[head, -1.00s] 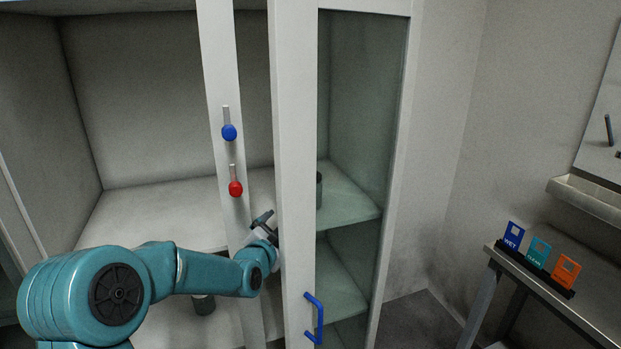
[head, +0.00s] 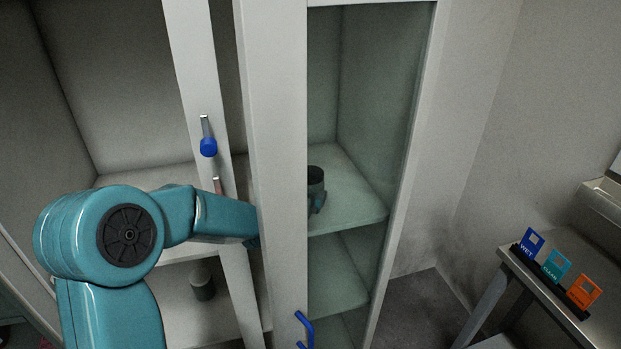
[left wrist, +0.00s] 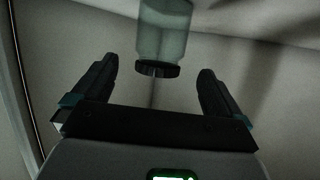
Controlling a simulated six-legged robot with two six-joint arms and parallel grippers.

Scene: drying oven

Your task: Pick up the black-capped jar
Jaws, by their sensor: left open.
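In the left wrist view a jar (left wrist: 163,40) with a pale glassy body and a black cap (left wrist: 157,69) is ahead of my left gripper (left wrist: 155,85). The cap end points toward the gripper in this picture. The gripper's two fingers are wide apart with the jar beyond and between their tips, and I see no contact. My left forearm passes behind that frame, which hides most of the gripper. My right gripper is not in view.
The glass door's white frame (head: 270,130) stands beside my left arm, with a blue handle (head: 305,328) low on it. A post (head: 190,70) carries a blue knob (head: 209,147). Another dark jar (head: 202,287) stands on the lower shelf. Coloured cards (head: 556,265) stand on the right bench.

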